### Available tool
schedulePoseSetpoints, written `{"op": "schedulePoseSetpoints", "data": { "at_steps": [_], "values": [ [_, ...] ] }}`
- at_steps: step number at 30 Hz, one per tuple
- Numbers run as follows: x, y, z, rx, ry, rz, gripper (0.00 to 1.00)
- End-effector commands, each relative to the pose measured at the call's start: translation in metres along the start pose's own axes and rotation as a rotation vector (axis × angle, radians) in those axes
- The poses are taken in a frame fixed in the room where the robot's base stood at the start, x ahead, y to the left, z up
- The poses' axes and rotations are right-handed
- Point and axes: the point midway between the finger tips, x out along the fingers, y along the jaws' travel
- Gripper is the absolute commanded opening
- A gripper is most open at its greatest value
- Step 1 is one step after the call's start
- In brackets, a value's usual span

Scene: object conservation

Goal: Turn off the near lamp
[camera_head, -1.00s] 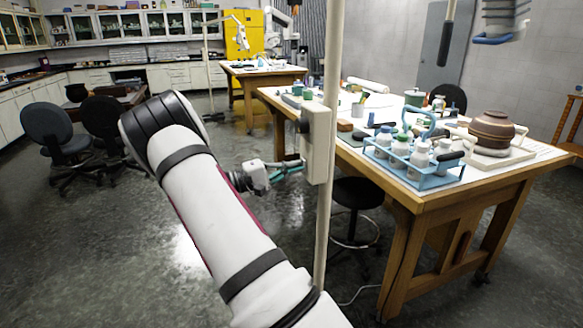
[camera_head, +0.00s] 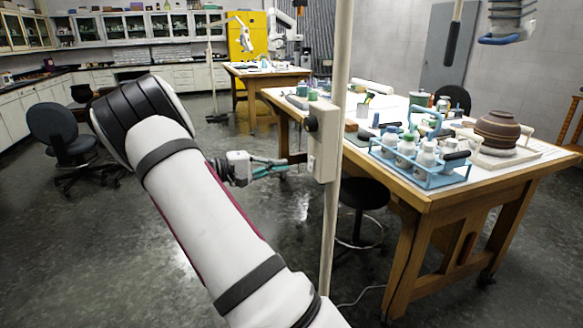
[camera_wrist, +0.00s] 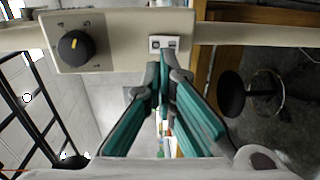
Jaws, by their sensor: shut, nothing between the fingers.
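The near lamp's pole (camera_head: 340,80) stands upright in front of the worktable; its lamp head cannot be made out. A pale control box (camera_head: 325,150) is fixed to the pole. In the wrist view the box (camera_wrist: 115,45) carries a black dial (camera_wrist: 76,48) with a yellow mark and a small two-part switch (camera_wrist: 163,43). The switch's position is too small to tell. My gripper (camera_head: 284,167) is left of the box, with a small gap to it. In the wrist view my shut, empty green fingers (camera_wrist: 163,72) point at the switch.
The wooden worktable (camera_head: 500,186) is behind the pole, with a blue bottle rack (camera_head: 425,178) and a brown pot (camera_head: 497,128). A black stool (camera_head: 360,192) stands under its edge. An office chair (camera_head: 60,135) is at the left. The floor between is clear.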

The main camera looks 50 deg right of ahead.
Motion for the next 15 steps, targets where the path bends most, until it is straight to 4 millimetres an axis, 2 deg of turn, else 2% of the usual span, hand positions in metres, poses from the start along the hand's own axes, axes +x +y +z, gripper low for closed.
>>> {"op": "schedulePoseSetpoints", "data": {
  "at_steps": [1,6,9,15],
  "values": [
    [-0.014,-0.001,-0.002,0.002,0.005,0.000,0.00],
    [-0.044,-0.001,-0.001,0.001,0.004,-0.001,0.00],
    [-0.056,0.000,-0.001,0.002,0.003,-0.001,0.00],
    [-0.066,0.000,0.000,0.000,0.002,-0.001,0.00]
  ]
}}
